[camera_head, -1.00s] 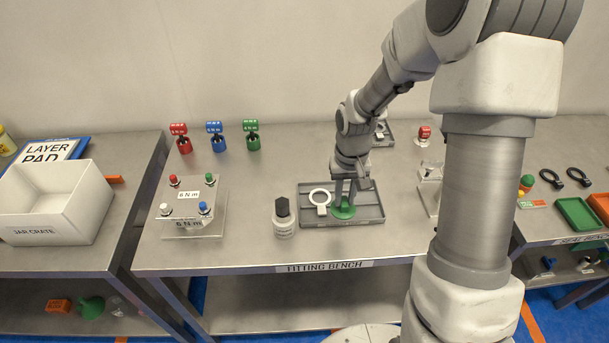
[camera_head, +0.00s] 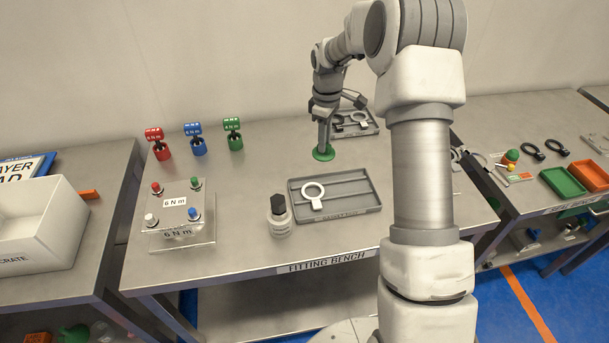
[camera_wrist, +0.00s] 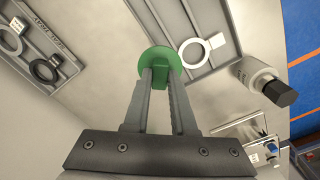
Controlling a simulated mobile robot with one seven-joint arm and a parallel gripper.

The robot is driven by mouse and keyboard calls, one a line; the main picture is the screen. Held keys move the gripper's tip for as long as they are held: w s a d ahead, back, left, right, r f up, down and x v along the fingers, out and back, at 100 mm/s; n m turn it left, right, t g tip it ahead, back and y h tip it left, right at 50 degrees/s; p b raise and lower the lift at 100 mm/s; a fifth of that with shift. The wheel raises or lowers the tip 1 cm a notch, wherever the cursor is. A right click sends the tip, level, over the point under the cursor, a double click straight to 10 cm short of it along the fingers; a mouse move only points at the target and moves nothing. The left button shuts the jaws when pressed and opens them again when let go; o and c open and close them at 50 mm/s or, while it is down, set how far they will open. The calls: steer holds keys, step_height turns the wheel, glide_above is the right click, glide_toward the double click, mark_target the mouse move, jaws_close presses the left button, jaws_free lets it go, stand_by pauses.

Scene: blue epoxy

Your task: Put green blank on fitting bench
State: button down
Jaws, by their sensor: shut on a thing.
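The green blank (camera_head: 323,153) is a round green disc with a raised grip. My gripper (camera_head: 325,144) is shut on it and holds it over the fitting bench (camera_head: 250,252), behind the front grey tray. Whether the disc touches the bench top cannot be told. In the wrist view the green blank (camera_wrist: 160,62) sits between the fingertips of my gripper (camera_wrist: 160,80), its disc facing away from the palm.
The front grey tray (camera_head: 350,208) holds a white ring. A bottle with a black cap (camera_head: 279,222) stands left of it. A rear tray (camera_head: 372,128) holds ring-shaped parts. Red, blue and green torque tools and a 6 N m block (camera_head: 170,230) stand left. Bench between is clear.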

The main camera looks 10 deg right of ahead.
steer(key=w+d+n+b, duration=0.2)
steer(key=w+d+n, duration=0.1)
steer(key=w+n, duration=0.3)
steer(key=n, duration=0.2)
glide_above(295, 173)
step_height(295, 173, down, 6)
steer(key=shift+f, duration=2)
steer(key=shift+f, duration=0.15)
steer(key=c, duration=0.7)
jaws_free()
steer(key=shift+c, duration=0.2)
